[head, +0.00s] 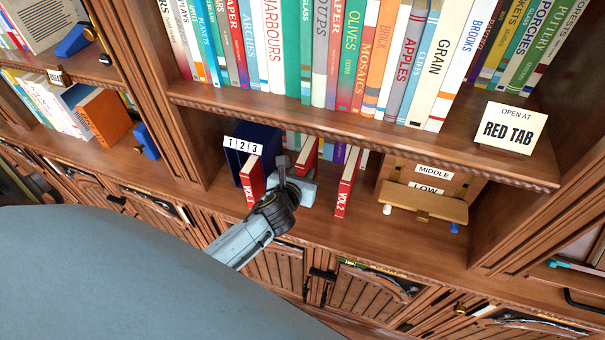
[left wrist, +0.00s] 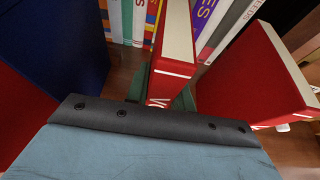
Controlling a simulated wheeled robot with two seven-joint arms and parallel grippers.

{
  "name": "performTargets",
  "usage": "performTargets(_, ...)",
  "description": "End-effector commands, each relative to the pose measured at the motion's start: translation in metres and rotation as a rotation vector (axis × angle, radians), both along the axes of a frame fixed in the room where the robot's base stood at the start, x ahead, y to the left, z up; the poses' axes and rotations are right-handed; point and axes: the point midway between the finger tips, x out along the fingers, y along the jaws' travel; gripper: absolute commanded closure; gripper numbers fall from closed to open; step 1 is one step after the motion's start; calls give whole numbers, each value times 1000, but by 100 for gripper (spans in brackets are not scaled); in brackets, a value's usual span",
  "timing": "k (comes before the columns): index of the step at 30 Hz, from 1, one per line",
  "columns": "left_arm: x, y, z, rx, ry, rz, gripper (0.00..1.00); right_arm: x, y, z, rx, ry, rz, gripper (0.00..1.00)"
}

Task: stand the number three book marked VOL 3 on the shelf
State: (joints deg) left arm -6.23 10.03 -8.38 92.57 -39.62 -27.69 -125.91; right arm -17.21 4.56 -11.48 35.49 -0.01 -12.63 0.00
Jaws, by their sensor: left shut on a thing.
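My left gripper (head: 299,175) is shut on a red book (head: 307,156) on the lower shelf. In the left wrist view this held book (left wrist: 177,45) stands between the fingers, pale page edges up; only part of its spine lettering shows, so I cannot read its number. A red book marked VOL 1 (head: 251,186) stands to its left, beside a dark blue holder (head: 262,140) labelled 1 2 3. A red book marked VOL 2 (head: 344,186) stands to its right, apart from it, and leans in the left wrist view (left wrist: 255,80). My right gripper is not in view.
The lower shelf (head: 395,238) has bare wood at its front right. A wooden box (head: 430,190) with MIDDLE and LOW labels stands there. Several books stand behind the held one. The upper shelf edge (head: 350,138) overhangs, with a RED TAB sign (head: 509,129) on that shelf.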

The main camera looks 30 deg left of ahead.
Motion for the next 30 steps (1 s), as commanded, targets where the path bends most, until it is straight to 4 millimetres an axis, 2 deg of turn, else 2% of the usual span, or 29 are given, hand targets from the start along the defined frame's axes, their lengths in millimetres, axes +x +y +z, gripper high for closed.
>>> performTargets(10,0,0,-2,1,-3,0,100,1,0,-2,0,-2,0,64)
performTargets(11,0,0,-3,0,0,0,74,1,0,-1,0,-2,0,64)
performTargets(15,0,0,-2,0,0,0,56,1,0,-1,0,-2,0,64)
performTargets(26,-1,0,2,1,-1,0,55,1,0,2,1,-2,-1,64)
performTargets(30,-17,-3,7,2,0,-1,55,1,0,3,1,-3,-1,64)
